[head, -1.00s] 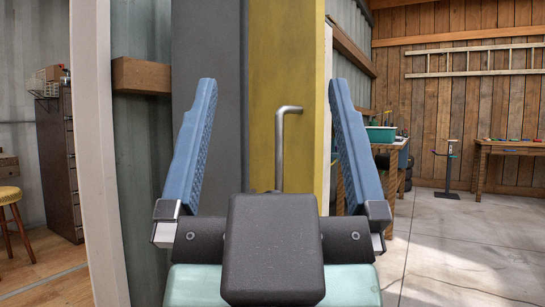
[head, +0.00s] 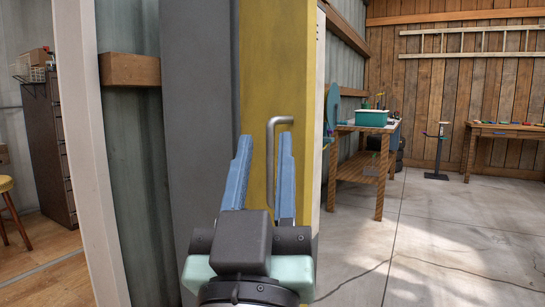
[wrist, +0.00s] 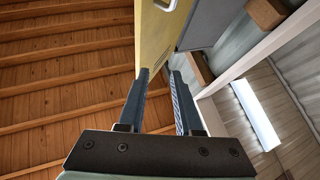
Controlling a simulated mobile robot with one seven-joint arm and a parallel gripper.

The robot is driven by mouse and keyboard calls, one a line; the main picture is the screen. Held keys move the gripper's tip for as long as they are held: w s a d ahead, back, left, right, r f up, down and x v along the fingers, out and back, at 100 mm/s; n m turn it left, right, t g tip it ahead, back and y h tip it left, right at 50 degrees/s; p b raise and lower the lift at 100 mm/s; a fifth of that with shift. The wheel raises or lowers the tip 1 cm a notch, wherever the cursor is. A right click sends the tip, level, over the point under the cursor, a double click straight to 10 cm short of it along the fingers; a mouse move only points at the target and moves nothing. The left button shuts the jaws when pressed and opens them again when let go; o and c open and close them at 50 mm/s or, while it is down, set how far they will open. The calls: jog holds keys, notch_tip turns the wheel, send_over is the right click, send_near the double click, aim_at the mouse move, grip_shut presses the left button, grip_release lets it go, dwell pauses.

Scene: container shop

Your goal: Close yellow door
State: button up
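The yellow door (head: 258,75) stands upright in the middle of the head view, beside a dark grey panel (head: 198,85). A grey metal handle (head: 271,160) is on its face. My gripper (head: 264,145) is in front of the door, its two blue fingers apart and pointing up on either side of the handle in the picture. Whether the fingers reach the handle in depth I cannot tell. In the wrist view the fingers are also apart, with the yellow door (wrist: 156,35) beyond them and part of the handle (wrist: 166,4) at the top edge.
A white post (head: 92,150) and corrugated wall stand left of the door. A wooden workbench (head: 366,170) with a teal bin (head: 371,118) stands to the right. A small stand (head: 436,160) is farther back. The concrete floor at right is clear.

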jog(key=w+g+p, duration=0.1)
jog(key=w+p, duration=0.1)
jog(key=w+f+n+g+h+p, duration=0.1)
jog(key=w+p, duration=0.1)
jog(key=p, duration=0.1)
jog(key=w+g+p, duration=0.1)
jog(key=w+p, duration=0.1)
jog(key=p, duration=0.1)
jog(key=shift+w+a+f+n+g+h, duration=0.15)
jog(key=shift+a+f+n+g+h, duration=0.15)
jog(key=shift+g+h, duration=0.1)
grip_shut()
jog(key=s+a+f+n+g+h+p, duration=0.2)
jog(key=f+n+p, duration=0.3)
jog(key=p, duration=0.8)
jog(key=s+a+f+n+g+h+p, duration=0.25)
jog(key=n+p, duration=0.35)
jog(key=p, duration=0.7)
jog(key=s+d+p+x, duration=0.1)
jog(key=d+x, duration=0.1)
jog(key=x, duration=1.1)
jog(key=shift+d+f+y, duration=0.15)
jog(key=shift+d+y, duration=0.05)
jog(key=shift+y, duration=0.25)
